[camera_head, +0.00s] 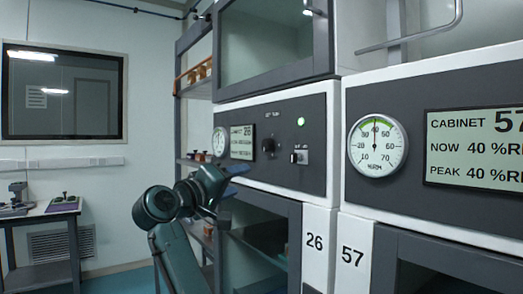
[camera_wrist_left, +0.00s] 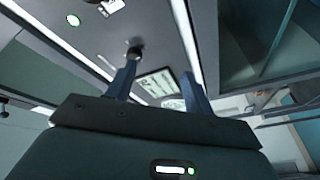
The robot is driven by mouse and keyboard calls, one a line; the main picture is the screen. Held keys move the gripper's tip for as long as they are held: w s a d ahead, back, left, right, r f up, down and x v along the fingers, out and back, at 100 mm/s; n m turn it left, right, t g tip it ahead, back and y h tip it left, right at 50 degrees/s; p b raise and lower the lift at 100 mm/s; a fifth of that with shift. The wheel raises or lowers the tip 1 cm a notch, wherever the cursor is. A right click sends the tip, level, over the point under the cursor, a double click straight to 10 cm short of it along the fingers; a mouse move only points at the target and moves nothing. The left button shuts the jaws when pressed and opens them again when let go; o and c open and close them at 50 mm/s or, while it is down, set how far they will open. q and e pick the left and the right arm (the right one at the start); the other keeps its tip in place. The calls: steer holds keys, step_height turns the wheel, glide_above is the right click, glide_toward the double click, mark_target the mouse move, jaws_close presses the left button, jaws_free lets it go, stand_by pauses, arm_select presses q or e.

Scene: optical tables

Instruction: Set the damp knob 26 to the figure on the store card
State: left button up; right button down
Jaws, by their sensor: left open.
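The damp knob 26 (camera_head: 268,146) is a small dark round knob on the dark panel of cabinet 26. It also shows in the left wrist view (camera_wrist_left: 134,48), close to the tip of one finger; I cannot tell whether they touch there. Its setting is too small to read. My left gripper (camera_head: 238,180) is open and empty, below and left of the knob in the head view. Its two blue fingers show apart in the left wrist view (camera_wrist_left: 158,68). I cannot make out a store card. My right gripper is not in view.
Panel 26 also has a dial gauge (camera_head: 219,141), a display (camera_head: 241,142), a green lamp (camera_head: 300,121) and a switch (camera_head: 299,156). Cabinet 57's gauge (camera_head: 377,147) and display (camera_head: 475,147) are at right; it reads NOW 40. A side table (camera_head: 40,214) stands far left.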

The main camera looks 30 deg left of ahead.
mark_target(264, 145)
arm_select(q)
step_height(264, 145, up, 5)
steer(key=a+t, duration=0.1)
steer(key=shift+n, duration=0.4)
steer(key=w+p, duration=0.1)
steer(key=w, duration=0.2)
steer(key=w+r+p, duration=0.1)
steer(key=w, duration=0.3)
steer(key=w+r+p, duration=0.1)
steer(key=w+p, duration=0.1)
steer(key=w, duration=0.1)
steer(key=shift+w+d+r, duration=0.2)
steer(key=shift+w+d, duration=0.1)
steer(key=shift+d, duration=0.05)
steer(key=shift+w, duration=0.6)
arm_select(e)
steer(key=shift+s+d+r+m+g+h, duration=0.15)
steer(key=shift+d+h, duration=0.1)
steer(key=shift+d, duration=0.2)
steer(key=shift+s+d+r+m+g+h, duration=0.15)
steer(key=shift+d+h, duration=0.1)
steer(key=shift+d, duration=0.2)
arm_select(q)
steer(key=shift+c, duration=0.2)
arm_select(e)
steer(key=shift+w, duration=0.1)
